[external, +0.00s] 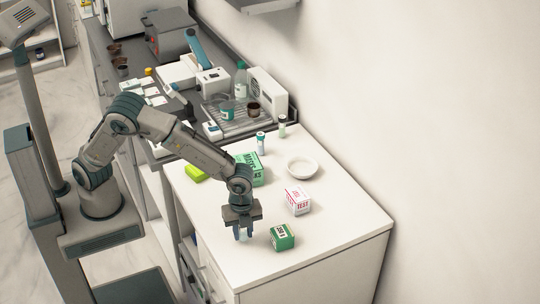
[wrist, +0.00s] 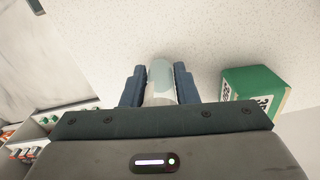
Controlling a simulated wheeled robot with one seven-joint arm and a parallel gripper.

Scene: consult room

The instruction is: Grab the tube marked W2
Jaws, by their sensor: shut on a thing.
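My gripper (external: 243,234) is low over the front left part of the white counter. In the wrist view my gripper (wrist: 160,88) has its two dark fingers on either side of a pale, translucent tube (wrist: 161,76), shut on it. No marking on this tube can be read, and the fingers hide most of it in the external view. Two other tubes stand upright farther back on the counter: one with a teal cap (external: 260,143) and a smaller one (external: 282,126) near the wall. Their labels are too small to read.
A green box (external: 282,238) stands just right of my gripper; it also shows in the wrist view (wrist: 254,92). Behind are a white and pink box (external: 297,201), a white dish (external: 301,168), a green box (external: 249,169) and a lime block (external: 194,173). The front right counter is clear.

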